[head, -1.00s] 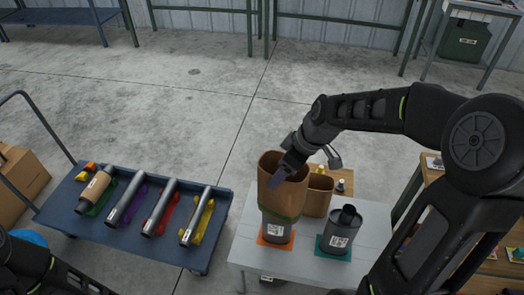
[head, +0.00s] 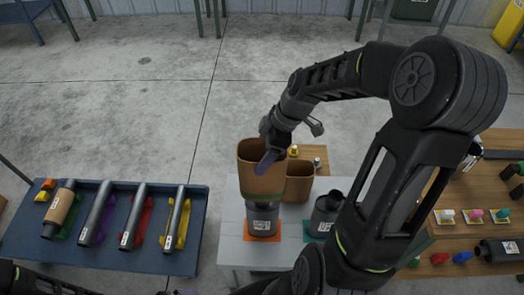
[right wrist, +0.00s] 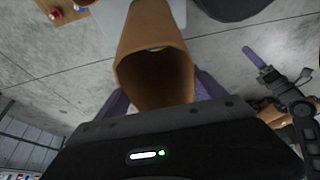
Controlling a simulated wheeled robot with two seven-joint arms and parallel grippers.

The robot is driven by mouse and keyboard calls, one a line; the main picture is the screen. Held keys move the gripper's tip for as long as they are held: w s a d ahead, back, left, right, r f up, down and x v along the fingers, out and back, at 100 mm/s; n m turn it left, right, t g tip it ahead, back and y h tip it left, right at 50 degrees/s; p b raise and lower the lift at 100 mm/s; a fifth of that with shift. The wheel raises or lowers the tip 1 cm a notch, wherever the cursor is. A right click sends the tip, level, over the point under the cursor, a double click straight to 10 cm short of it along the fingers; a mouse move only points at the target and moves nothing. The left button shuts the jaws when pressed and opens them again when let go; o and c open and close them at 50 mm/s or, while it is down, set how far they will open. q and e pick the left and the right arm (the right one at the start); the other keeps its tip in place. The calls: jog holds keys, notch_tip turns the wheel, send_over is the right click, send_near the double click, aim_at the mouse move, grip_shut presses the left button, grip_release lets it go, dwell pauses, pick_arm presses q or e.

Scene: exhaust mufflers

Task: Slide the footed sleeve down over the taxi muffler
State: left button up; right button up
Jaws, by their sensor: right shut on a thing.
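The brown footed sleeve (head: 250,182) is in my right gripper (head: 265,162), which is shut on its wall near the top. The sleeve is roughly upright, with its lower end around or just above the top of a grey labelled muffler (head: 263,222) on an orange mat. The sleeve hides that muffler's top. I cannot read the label. In the right wrist view the sleeve's hollow mouth (right wrist: 155,72) shows between purple fingers. My left gripper (right wrist: 280,68) shows at the right of that view; its jaw state is unclear.
A second brown sleeve (head: 298,181) stands close behind. A dark grey muffler (head: 326,215) stands right on a teal mat, partly behind my right arm. A blue cart (head: 155,258) at left bears several pipes. A wooden table (head: 440,255) with small parts is at right.

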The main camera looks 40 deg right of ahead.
jog(key=shift+f+b, duration=4.05)
jog(key=shift+f, duration=2.35)
jog(key=shift+f+b, duration=2.8)
jog(key=shift+f, duration=0.15)
jog(key=o, duration=1.8)
notch_tip(320, 180, up, 8)
jog(key=p, duration=0.5)
